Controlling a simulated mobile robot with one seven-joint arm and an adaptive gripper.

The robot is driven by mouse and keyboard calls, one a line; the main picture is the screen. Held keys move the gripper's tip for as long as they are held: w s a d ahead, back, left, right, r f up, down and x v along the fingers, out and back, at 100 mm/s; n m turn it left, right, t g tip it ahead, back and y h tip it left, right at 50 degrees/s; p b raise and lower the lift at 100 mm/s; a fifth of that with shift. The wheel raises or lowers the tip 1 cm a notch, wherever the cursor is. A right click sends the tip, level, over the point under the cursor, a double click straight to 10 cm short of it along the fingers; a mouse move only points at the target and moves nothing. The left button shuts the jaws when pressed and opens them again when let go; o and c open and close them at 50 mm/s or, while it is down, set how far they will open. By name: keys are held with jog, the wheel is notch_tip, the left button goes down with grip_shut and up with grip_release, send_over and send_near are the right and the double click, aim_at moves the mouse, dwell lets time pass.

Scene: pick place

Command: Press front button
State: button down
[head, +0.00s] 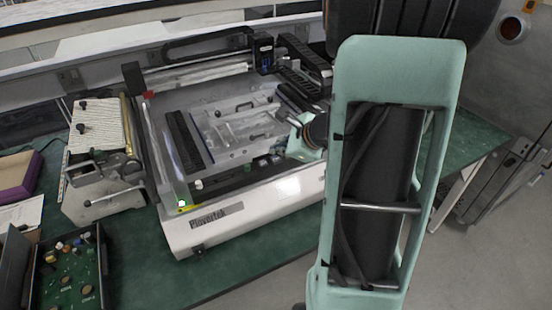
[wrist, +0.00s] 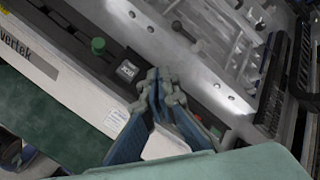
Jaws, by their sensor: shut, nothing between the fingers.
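A white machine (head: 240,215) with a lettered front stands on the green bench. In the wrist view, a green round button (wrist: 98,45) stands up from its dark front strip, with a square black-and-white switch (wrist: 127,70) beside it. I cannot tell which of these is the front button. My gripper (wrist: 160,82) is shut and empty, its tips just beyond the square switch. The tips look close to the strip, but contact cannot be judged. In the head view, my arm covers part of the machine's right side.
A metal fixture (head: 100,185) stands left of the machine, and an open box of small parts (head: 70,275) lies at the bottom left. Green bench surface (head: 140,260) is clear in front.

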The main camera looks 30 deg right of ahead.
aim_at(278, 160)
jog(key=shift+f+b, duration=0.4)
jog(key=shift+b, duration=0.05)
jog(key=shift+f+b, duration=0.4)
jog(key=shift+b, duration=0.1)
dwell(0.5)
jog(key=shift+r, duration=0.1)
jog(key=shift+r+p, duration=0.6)
jog(key=shift+r, duration=0.15)
notch_tip(278, 160, up, 5)
jog(key=p, duration=0.4)
jog(key=shift+r, duration=0.1)
dwell(0.8)
